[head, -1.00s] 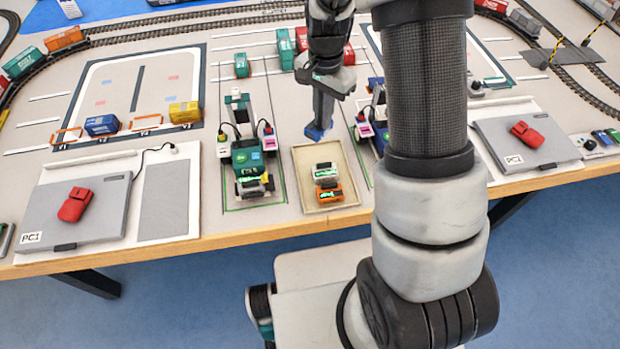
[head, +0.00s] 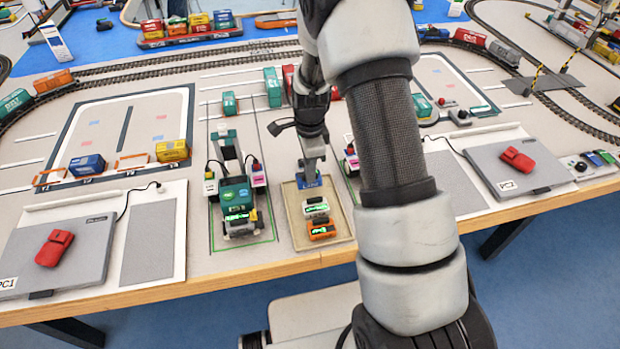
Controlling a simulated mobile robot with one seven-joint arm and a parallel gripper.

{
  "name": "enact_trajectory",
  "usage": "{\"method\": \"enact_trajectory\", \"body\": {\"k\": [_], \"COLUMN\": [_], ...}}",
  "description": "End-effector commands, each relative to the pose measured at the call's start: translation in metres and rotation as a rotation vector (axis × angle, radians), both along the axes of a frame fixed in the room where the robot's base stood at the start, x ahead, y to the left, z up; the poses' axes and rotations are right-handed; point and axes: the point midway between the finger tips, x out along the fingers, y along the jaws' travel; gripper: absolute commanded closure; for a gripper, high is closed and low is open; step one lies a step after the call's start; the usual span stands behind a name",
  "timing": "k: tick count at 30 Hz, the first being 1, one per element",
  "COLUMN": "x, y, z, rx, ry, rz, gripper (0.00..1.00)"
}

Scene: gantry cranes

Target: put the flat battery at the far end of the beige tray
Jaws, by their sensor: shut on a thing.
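The beige tray (head: 343,231) lies near the table's front edge. Two batteries stand in its middle and near part: a white one (head: 316,207) and an orange one (head: 321,231), both with green marks on top. My gripper (head: 309,174) points down over the tray's far end, shut on a small blue piece (head: 308,183), which I take to be the flat battery. The piece is beyond the white battery. I cannot tell whether it touches the tray floor. The fingers partly hide it.
A green crane (head: 236,190) stands left of the tray, with a battery at its front. Another crane (head: 350,160) is on the right, partly hidden by my arm.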

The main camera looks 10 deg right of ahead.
Motion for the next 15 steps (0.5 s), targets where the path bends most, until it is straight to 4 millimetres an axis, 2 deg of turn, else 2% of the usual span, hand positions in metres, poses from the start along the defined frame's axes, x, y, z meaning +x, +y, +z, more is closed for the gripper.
{"method": "enact_trajectory", "body": {"k": [3, 5, 15], "x": [-0.001, -0.001, 0.0], "y": [0.0, 0.0, 0.0], "z": [-0.02, -0.026, -0.031], "rx": [0.0, -0.001, -0.001], "ry": [0.004, 0.003, 0.001], "rz": [0.0, 0.0, 0.001], "gripper": [1.0, 1.0, 1.0]}}
